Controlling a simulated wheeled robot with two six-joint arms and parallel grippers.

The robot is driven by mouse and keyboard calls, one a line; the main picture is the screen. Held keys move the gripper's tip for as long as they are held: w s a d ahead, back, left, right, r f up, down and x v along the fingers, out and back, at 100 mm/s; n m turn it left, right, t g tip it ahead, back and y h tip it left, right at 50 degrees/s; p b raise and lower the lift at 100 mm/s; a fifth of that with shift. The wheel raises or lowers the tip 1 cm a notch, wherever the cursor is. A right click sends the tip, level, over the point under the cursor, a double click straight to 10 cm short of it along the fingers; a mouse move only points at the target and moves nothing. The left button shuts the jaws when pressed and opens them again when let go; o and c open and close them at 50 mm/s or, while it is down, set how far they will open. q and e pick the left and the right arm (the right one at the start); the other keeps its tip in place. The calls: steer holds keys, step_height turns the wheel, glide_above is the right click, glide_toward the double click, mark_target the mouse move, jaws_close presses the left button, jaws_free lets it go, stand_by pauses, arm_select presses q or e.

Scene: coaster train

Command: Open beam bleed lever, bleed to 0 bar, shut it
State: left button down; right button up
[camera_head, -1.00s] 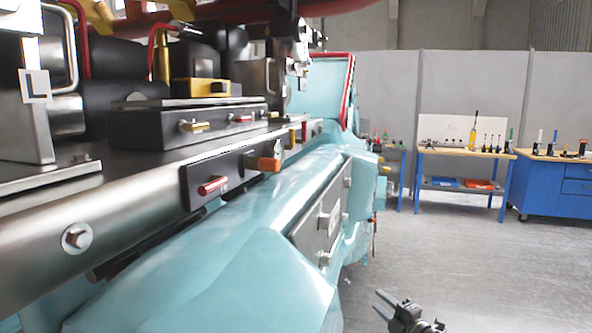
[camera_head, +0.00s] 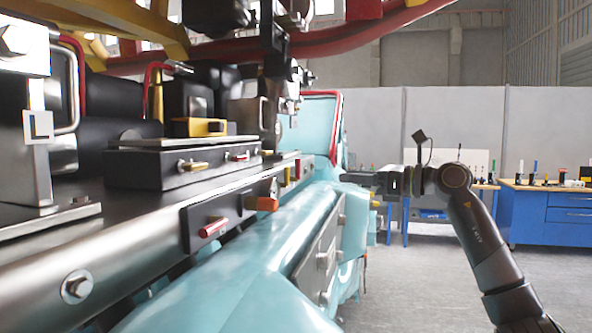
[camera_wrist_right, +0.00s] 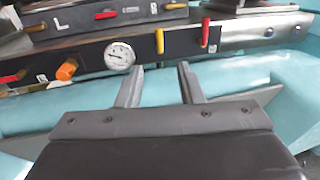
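The dark beam panel carries a round white gauge (camera_wrist_right: 119,57) with a black needle, too small to read. Right of it hang an upright yellow lever (camera_wrist_right: 160,41) and an upright red lever (camera_wrist_right: 205,32). Left of it are an orange knob (camera_wrist_right: 66,69) and another red lever (camera_wrist_right: 14,76). I cannot tell which is the beam bleed lever. In the head view the gauge (camera_head: 274,188) is edge-on beside the orange knob (camera_head: 263,204). My right gripper (camera_wrist_right: 161,66) is open and empty, its fingers pointing at the yellow lever, apparently short of it. My left gripper is not in view.
A black block above has more small levers (camera_wrist_right: 104,14). Teal bodywork (camera_head: 240,270) bulges out below the beam. A red-edged teal panel (camera_head: 323,125) stands beyond. A blue workbench (camera_head: 550,205) with tools is at the back right; the floor before it is clear.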

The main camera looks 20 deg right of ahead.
steer(key=p+x, duration=0.5)
steer(key=x, duration=0.8)
steer(key=shift+w+a+r, duration=0.1)
steer(key=shift+a, duration=0.1)
steer(key=shift+w+a+p, duration=0.3)
steer(key=shift+w+a, duration=0.1)
jaws_close()
